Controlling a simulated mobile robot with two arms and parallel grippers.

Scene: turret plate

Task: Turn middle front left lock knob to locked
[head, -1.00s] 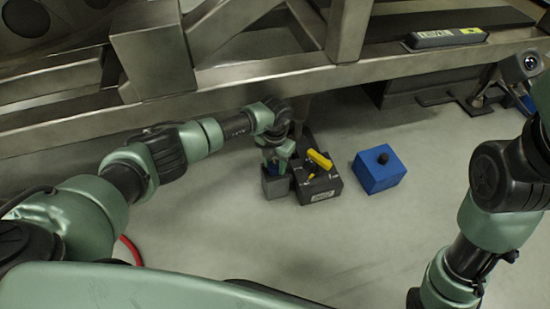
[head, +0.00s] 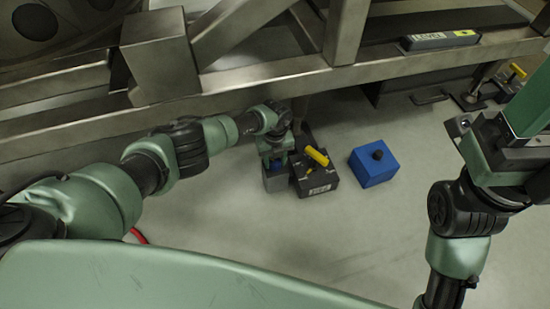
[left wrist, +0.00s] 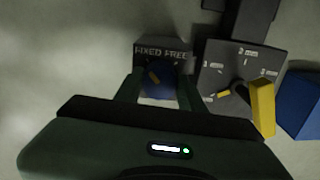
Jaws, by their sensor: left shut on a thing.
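A small grey box (head: 275,183) stands on the floor under the steel frame. It carries a blue knob (head: 277,166). In the left wrist view the box's face (left wrist: 150,46) reads "FIXED FREE", and the blue knob (left wrist: 160,84) has an orange mark pointing up and left, towards "FIXED". My left gripper (head: 275,160) reaches down onto this box. In the left wrist view its fingers (left wrist: 158,92) stand either side of the knob, shut on it. My right arm's links show at the right of the head view, but I see no right fingers.
Right beside it stands a dark box (head: 316,180) with a yellow handle (head: 317,156) and numbered marks. A blue box (head: 374,168) with a black knob stands further right. The steel frame (head: 250,85) runs above and behind. The floor in front is clear.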

